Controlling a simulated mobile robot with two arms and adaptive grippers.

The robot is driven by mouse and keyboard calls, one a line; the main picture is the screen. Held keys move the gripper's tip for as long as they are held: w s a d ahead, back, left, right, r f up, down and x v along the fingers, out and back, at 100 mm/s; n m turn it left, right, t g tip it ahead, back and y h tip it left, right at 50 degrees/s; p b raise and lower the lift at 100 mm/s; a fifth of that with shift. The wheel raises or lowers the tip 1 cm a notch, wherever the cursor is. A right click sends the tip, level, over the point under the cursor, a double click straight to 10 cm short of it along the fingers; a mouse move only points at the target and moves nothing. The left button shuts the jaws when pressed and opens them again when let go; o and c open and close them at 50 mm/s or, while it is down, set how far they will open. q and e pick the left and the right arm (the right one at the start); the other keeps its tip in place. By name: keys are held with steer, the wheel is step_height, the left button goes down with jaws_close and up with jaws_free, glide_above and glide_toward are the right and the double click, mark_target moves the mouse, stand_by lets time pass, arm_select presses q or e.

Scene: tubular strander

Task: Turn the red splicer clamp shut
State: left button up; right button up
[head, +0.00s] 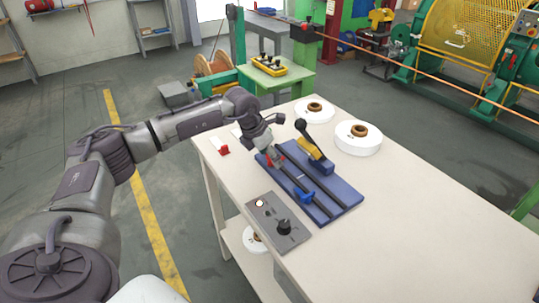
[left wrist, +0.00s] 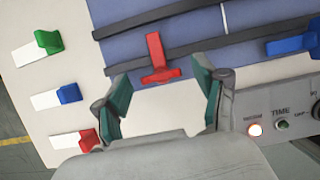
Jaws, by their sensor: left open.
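The red splicer clamp (left wrist: 155,55) is a T-shaped red handle on the near black rail of the blue splicer base (head: 338,191). In the head view it is mostly hidden by my left gripper (head: 268,152), with only a bit of red showing. In the left wrist view my left gripper (left wrist: 165,85) is open and empty. The clamp's crosspiece shows between and slightly beyond its fingertips, with no clear contact. A blue clamp (head: 306,196) sits on the other end of the base. My right gripper is not in view.
A grey panel (head: 268,214) with a lit lamp and a dark knob lies in front of the base. A black-handled yellow lever (head: 313,150) stands at the back. White spools (head: 358,148) lie behind. Red, blue and green tabs (left wrist: 70,93) with white cards lie on the left.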

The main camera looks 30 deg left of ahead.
arm_select(q)
steer(key=v, duration=1.2)
steer(key=shift+s+f, duration=0.15)
